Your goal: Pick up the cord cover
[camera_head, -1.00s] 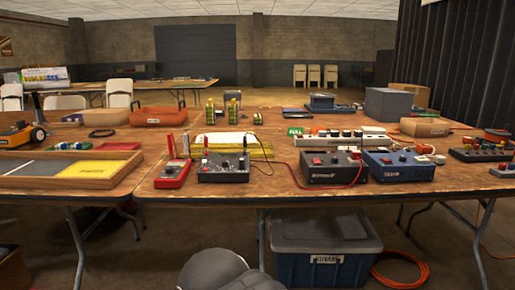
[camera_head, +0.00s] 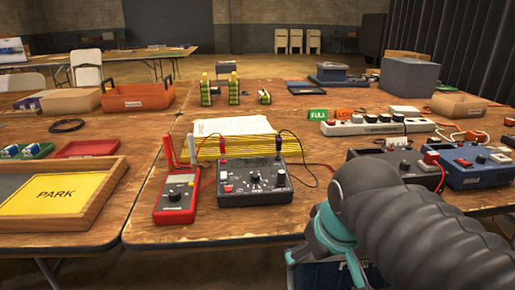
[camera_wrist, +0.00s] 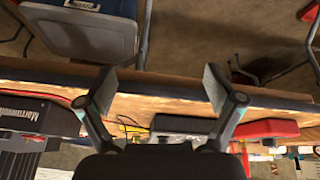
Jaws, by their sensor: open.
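A long yellow ribbed piece (camera_head: 236,148), which looks like the cord cover, lies on the middle table behind the black meter box. White sheets lie on or against its back part and hide some of it. In the wrist view only a thin yellow strip (camera_wrist: 132,128) shows past the table edge, and I cannot tell whether it is the same piece. My gripper (camera_wrist: 158,90) is open and empty, its two fingers spread wide before the table's front edge. In the head view my gripper (camera_head: 325,250) is at the lower right, well apart from the yellow piece.
A red multimeter (camera_head: 176,198) and black meter box (camera_head: 254,182) stand at the front, with upright probes. A red lead runs right to a blue power supply (camera_head: 475,168). A white power strip (camera_head: 377,127) lies behind.

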